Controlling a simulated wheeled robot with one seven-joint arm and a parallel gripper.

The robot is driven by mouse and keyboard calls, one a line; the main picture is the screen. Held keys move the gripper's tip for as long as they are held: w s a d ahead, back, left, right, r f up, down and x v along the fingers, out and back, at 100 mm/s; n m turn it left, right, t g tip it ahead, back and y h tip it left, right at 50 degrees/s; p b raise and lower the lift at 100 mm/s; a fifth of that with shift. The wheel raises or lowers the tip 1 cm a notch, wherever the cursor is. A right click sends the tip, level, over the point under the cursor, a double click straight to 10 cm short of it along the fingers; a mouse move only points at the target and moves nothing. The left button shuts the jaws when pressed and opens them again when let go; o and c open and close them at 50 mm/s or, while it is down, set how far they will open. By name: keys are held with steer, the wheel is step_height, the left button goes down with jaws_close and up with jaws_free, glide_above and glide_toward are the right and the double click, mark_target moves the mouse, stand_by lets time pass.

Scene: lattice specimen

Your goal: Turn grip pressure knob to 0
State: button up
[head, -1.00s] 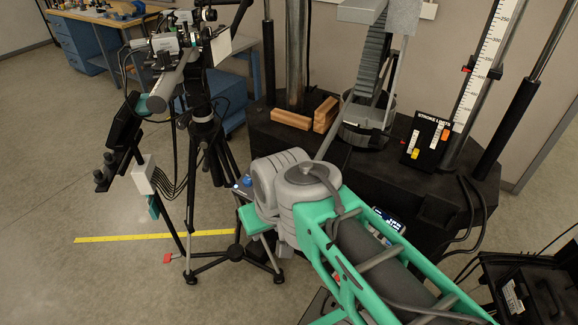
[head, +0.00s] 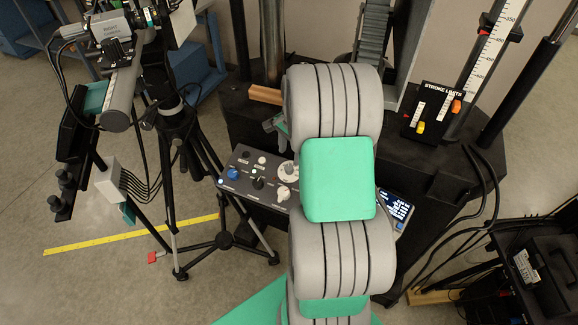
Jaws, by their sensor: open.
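A dark control panel (head: 246,168) with several knobs and buttons shows left of my arm in the head view. It has a blue knob (head: 233,174), a small black knob (head: 258,183), and pale knobs at upper right (head: 289,169) and lower right (head: 283,193). The labels are too small to read, so I cannot tell which is the grip pressure knob or its setting. A small part of my gripper (head: 274,124) shows beyond the panel at the arm's left edge. It is open and apart from the knobs; most of it is hidden by my arm.
A lit display (head: 393,208) sits right of my arm. A camera tripod (head: 180,150) stands close at left. A stroke limits plate (head: 433,112) stands on the black machine base (head: 455,170). Cables and a black case (head: 540,270) are at right. A yellow strip (head: 110,238) lies on open floor.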

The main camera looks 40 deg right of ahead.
mark_target(289, 167)
steer(key=shift+d+f, duration=0.2)
steer(key=shift+f, duration=0.35)
steer(key=f, duration=0.2)
steer(key=f+p, duration=0.1)
steer(key=f, duration=0.4)
steer(key=shift+w+a, duration=0.1)
steer(key=shift+w, duration=0.25)
steer(key=shift+r, duration=0.1)
steer(key=shift+c, duration=0.6)
jaws_close()
